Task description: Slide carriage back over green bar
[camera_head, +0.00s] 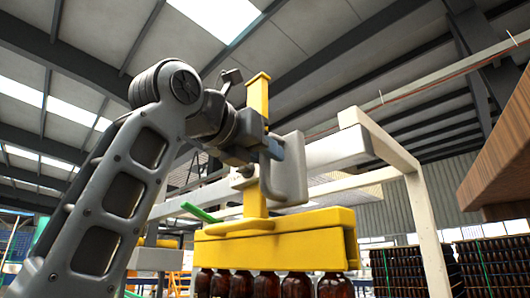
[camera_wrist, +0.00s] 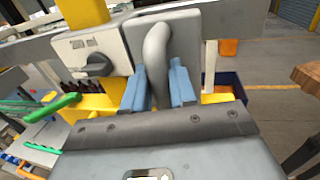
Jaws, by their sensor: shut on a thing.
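The carriage (camera_head: 291,170) is a pale grey box on an overhead white beam. A yellow post (camera_head: 257,95) runs through it to a yellow lifting head (camera_head: 275,246), with several amber bottles (camera_head: 268,285) hanging in a row below. My gripper (camera_head: 272,150) is at the carriage. In the wrist view, its blue fingers (camera_wrist: 160,88) are shut on the carriage's grey curved handle (camera_wrist: 157,52). A dark knob (camera_wrist: 95,65) sits left of the handle. A green bar (camera_head: 199,213) is left of the post; it also shows in the wrist view (camera_wrist: 52,107), left of my fingers.
The white beam (camera_head: 335,150) runs to a white upright (camera_head: 428,235) at right. Stacked crates of dark bottles (camera_head: 490,268) stand behind. A brown wooden edge (camera_head: 500,150) juts in at far right. Open floor (camera_wrist: 275,110) shows to the right in the wrist view.

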